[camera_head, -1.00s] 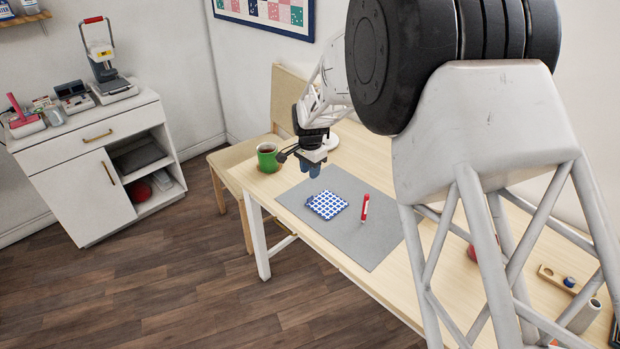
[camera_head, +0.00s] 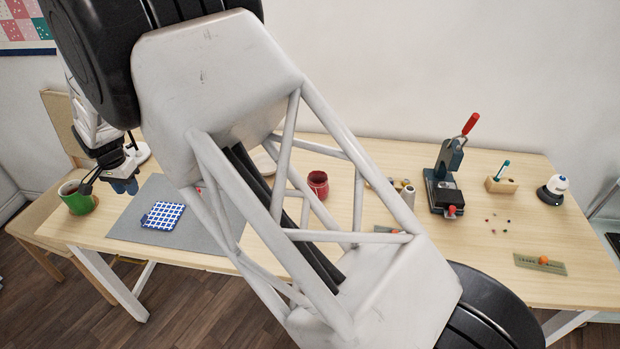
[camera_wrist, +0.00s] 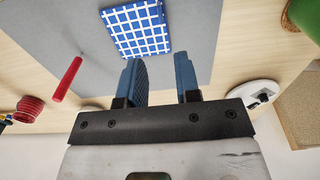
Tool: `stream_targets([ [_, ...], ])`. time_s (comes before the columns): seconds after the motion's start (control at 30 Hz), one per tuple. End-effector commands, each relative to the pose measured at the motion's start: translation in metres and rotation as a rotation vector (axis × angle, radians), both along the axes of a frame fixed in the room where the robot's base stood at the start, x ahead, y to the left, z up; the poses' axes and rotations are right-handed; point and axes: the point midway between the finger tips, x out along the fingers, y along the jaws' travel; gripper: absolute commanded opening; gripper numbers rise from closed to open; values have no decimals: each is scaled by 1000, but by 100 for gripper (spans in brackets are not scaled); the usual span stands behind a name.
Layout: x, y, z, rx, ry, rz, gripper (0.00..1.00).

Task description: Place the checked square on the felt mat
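The checked square (camera_head: 163,215), blue with white lines, lies flat on the grey felt mat (camera_head: 128,228) on the wooden table. In the wrist view the square (camera_wrist: 137,28) shows whole, with bare mat (camera_wrist: 205,28) around it. My gripper (camera_head: 125,186) is above the table, near the mat's left end and the square. In the wrist view its two blue fingers (camera_wrist: 160,78) are apart with nothing between them, and the square is beyond their tips, not touched.
A green mug (camera_head: 78,198) stands left of the mat. A red pot (camera_head: 318,184), a press (camera_head: 447,180) and a wooden pen block (camera_head: 502,185) stand farther right. My arm hides the table's middle.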

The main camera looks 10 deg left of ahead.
Motion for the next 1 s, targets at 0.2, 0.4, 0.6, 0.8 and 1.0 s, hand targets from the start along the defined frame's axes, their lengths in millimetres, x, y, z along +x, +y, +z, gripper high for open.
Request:
stream_targets([
  [0.2,1,-1,1,0,0,0,31],
  [0.4,11,-19,15,5,-4,-3,31],
  [0.6,37,-73,50,15,-12,-6,31],
  [0.8,64,-153,96,28,-27,-10,31],
  [1.0,79,-238,138,39,-44,-10,31],
])
